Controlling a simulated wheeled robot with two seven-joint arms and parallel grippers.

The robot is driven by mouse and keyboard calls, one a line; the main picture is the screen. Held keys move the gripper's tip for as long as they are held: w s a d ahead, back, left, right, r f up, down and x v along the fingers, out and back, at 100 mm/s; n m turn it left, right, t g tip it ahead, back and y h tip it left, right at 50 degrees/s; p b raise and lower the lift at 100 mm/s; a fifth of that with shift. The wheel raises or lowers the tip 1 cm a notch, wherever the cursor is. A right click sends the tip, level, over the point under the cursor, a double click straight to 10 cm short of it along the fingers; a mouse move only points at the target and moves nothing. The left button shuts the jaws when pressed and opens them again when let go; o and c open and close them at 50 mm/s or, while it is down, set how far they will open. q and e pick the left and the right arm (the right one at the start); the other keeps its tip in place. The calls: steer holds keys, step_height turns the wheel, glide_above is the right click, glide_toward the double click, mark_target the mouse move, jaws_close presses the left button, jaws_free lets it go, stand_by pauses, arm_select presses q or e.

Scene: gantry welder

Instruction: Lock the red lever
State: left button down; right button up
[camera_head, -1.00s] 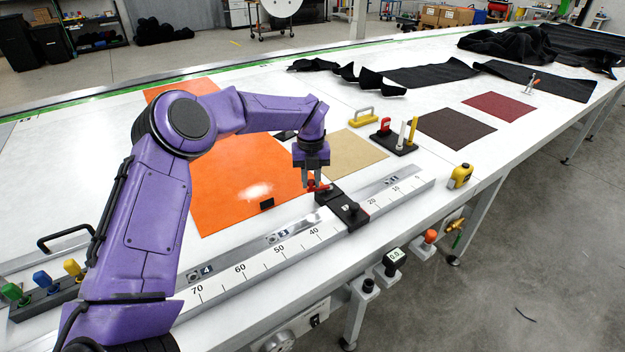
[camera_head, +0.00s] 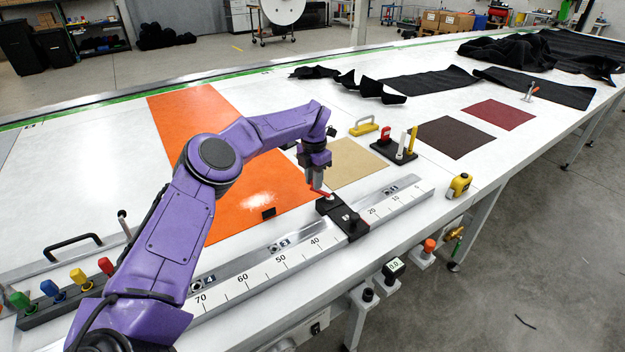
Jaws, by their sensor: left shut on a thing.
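The red lever (camera_head: 322,193) sits at the far-left end of the black clamp block (camera_head: 343,216), which straddles the white ruler rail (camera_head: 283,258). My left gripper (camera_head: 317,184) points down from above and is shut on the red lever. The jaws hide part of the lever. The lever slants from the jaws down to the block. My right gripper is not in view.
An orange sheet (camera_head: 236,185) and a tan sheet (camera_head: 352,160) lie flat behind the rail. A black stand with upright handles (camera_head: 394,150) and a yellow handle (camera_head: 363,127) are to the right. Colored knobs (camera_head: 52,288) stand at left.

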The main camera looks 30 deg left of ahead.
arm_select(q)
steer(key=shift+w+f+m, duration=0.1)
steer(key=shift+w+m, duration=0.45)
steer(key=shift+m, duration=0.65)
steer(key=c, duration=0.9)
jaws_free()
steer(key=shift+w, duration=0.1)
steer(key=shift+c, duration=0.2)
step_height(320, 180, up, 11)
steer(key=shift+f, duration=0.2)
steer(key=shift+d, duration=0.1)
